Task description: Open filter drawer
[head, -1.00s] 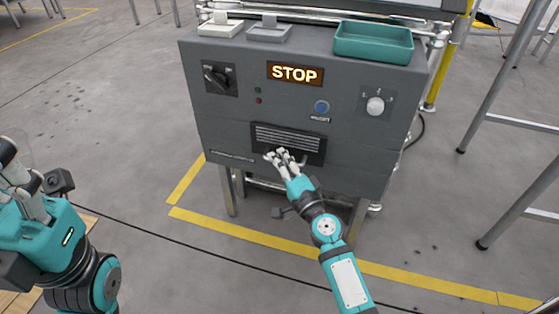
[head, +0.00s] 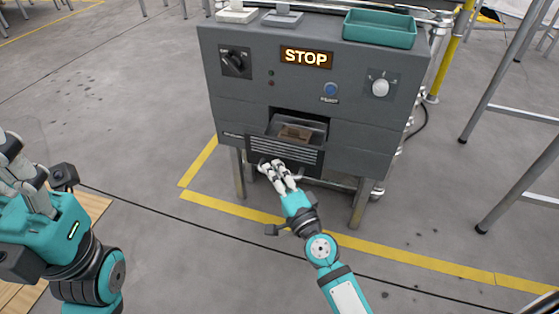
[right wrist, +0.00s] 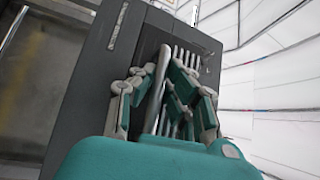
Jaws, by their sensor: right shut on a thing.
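The filter drawer (head: 312,130) is pulled partway out of the grey machine cabinet (head: 358,138). Its dark slatted front stands forward of the panel, and brown matter (head: 295,133) shows inside behind it. My right gripper (head: 272,165) is shut on the left part of the drawer front, at its lower edge. The right wrist view also shows the gripper (right wrist: 165,85) with its fingers around a light bar at the slatted front. The exact grip is partly hidden by the fingers. My left gripper (head: 22,170) is at the far left, away from the machine; its finger opening is unclear.
The cabinet panel has a lit STOP sign (head: 306,57), a black rotary switch (head: 236,63), a blue button (head: 330,90) and a white knob (head: 380,88). A teal tray (head: 380,30) sits on top. Metal stool frames stand right. Floor before the cabinet is open.

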